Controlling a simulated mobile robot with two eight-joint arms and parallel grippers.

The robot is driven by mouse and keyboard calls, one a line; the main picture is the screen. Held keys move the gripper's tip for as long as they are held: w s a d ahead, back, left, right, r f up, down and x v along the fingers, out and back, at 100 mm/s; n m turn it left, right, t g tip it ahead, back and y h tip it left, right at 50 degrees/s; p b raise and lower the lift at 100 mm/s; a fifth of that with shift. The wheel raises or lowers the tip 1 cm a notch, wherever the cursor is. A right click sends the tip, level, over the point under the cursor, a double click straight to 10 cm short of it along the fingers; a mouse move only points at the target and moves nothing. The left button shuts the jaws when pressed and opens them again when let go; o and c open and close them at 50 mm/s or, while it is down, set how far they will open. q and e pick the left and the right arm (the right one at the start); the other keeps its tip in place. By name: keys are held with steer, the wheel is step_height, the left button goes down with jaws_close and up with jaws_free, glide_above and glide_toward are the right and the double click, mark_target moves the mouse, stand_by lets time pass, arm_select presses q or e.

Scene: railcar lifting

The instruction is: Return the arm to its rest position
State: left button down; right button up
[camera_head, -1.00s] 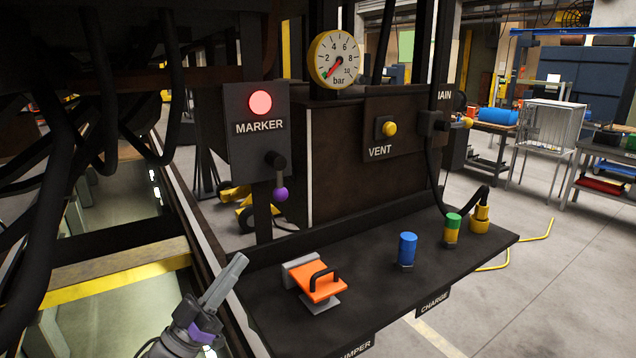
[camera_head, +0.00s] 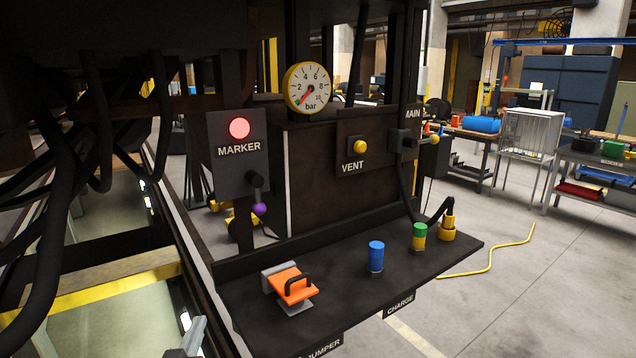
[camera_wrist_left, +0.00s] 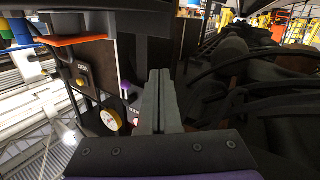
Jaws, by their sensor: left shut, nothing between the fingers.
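My left gripper (camera_head: 190,338) shows only in part at the bottom edge of the head view, left of the black shelf. In the left wrist view its two grey fingers (camera_wrist_left: 160,100) are shut together with nothing between them. It is apart from the orange jumper block (camera_head: 290,285), which sits on the shelf. The rest of my left arm is outside the head view. My right gripper is not in view.
The black shelf (camera_head: 345,290) also carries a blue cylinder (camera_head: 376,256) and a green-yellow coupling (camera_head: 419,237). Above are the MARKER panel (camera_head: 237,170) with a lit red lamp, a gauge (camera_head: 308,88) and the VENT box (camera_head: 362,145). Hoses (camera_head: 60,200) hang at left.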

arm_select(q)
steer(key=s+d+f+m+g+p, duration=0.1)
steer(key=s+d+f+g+p, duration=0.1)
steer(key=s+f+g, duration=0.4)
steer(key=s+d+f+m+g+h+p, duration=0.1)
steer(key=s+d+f+g+p, duration=0.1)
steer(key=s+f+g, duration=0.4)
steer(key=s+d+f, duration=0.1)
steer(key=s+f, duration=0.3)
steer(key=s, duration=0.5)
steer(key=shift+s+f+m, duration=0.2)
steer(key=shift+s+m, duration=0.1)
steer(key=shift+s, duration=0.1)
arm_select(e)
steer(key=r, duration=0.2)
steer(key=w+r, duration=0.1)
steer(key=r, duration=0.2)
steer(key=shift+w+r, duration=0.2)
